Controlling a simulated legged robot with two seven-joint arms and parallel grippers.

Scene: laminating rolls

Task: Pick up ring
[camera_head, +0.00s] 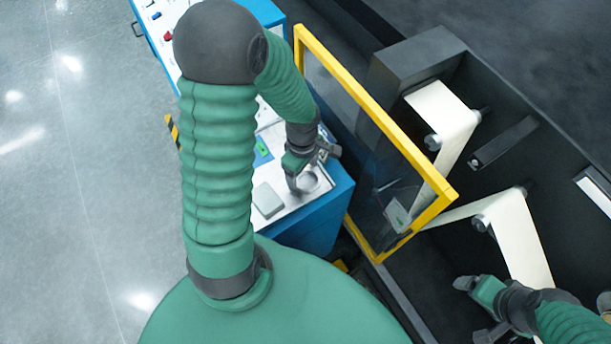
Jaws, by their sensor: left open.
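A grey ring (309,181) lies on the white top of the blue cabinet (325,212), near its right edge. My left gripper (312,168) is open at the end of my green arm, just above and beside the ring. One finger points down at the ring's left side and partly hides it. I cannot tell whether the finger touches the ring. My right gripper (468,287) is at the bottom right in front of the dark machine, away from the ring. Its finger opening is not clear.
A pale flat block (268,200) lies left of the ring. A yellow-framed clear door (372,108) stands close on the right of the cabinet. Beyond it, the dark machine holds white laminating film (518,236) over rollers. Grey floor (80,190) is clear at left.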

